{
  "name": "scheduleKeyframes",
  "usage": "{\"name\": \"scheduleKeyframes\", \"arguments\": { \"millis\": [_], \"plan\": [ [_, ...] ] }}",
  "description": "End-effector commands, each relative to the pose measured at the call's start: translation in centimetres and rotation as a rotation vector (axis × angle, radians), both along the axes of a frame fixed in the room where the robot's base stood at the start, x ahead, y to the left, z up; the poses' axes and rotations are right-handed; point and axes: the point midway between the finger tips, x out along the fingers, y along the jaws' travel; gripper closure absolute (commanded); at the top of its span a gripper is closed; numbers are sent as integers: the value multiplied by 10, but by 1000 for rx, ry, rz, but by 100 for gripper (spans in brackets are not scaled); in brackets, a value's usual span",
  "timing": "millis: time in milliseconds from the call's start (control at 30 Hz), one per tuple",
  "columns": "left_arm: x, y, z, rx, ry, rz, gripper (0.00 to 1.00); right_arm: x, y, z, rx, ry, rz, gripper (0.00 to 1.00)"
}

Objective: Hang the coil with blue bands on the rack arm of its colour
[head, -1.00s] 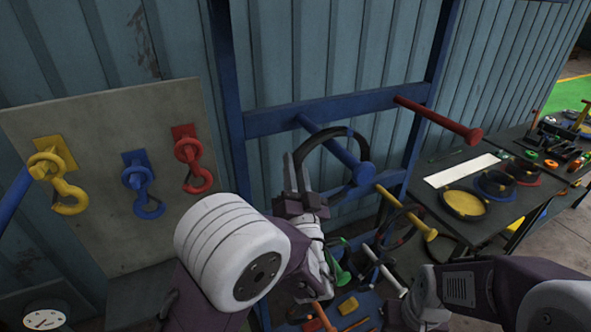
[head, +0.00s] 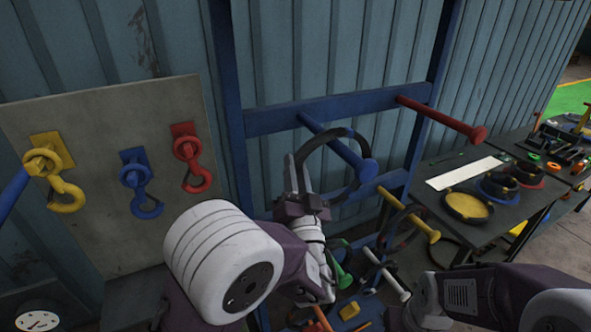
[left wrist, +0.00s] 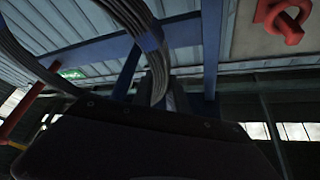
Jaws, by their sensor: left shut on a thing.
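The coil with blue bands (head: 311,150), a dark ring, stands upright at the rack's blue arm (head: 334,144). My left gripper (head: 301,190) is shut on the coil's lower left side. The blue arm crosses the coil's opening in the head view, and its knobbed end overlaps the coil's right side. I cannot tell for sure whether the arm runs through the ring. In the left wrist view the coil (left wrist: 122,18) is large and close, with a blue band on it. My right gripper is not in view; only part of the right arm shows at lower right.
A red arm (head: 440,118) and a yellow arm (head: 408,213) stick out of the rack to the right. Lower down are a green and a white arm (head: 386,274). Hooks hang on a board (head: 100,105) at left. A dark table (head: 510,215) with coloured discs stands at right.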

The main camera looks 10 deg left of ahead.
Motion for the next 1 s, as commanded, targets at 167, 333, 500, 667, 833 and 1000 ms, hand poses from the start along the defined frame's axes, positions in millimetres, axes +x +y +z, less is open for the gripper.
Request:
{"name": "scheduleKeyframes", "arguments": {
  "millis": [167, 333, 500, 667, 833, 1000],
  "plan": [
    [0, 0, -1, -3, -7, -1, 100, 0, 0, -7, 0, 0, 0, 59],
    [0, 0, -1, -1, -5, 0, 100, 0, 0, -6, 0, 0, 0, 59],
    [0, 0, -1, 0, -2, -1, 59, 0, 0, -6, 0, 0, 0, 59],
    [0, 0, -2, 0, -1, 0, 56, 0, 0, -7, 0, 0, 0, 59],
    [-1, 0, -6, 4, 7, 0, 56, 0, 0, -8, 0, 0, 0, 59],
    [-25, -9, -22, 2, 2, -6, 56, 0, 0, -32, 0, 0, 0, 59]
  ]
}}
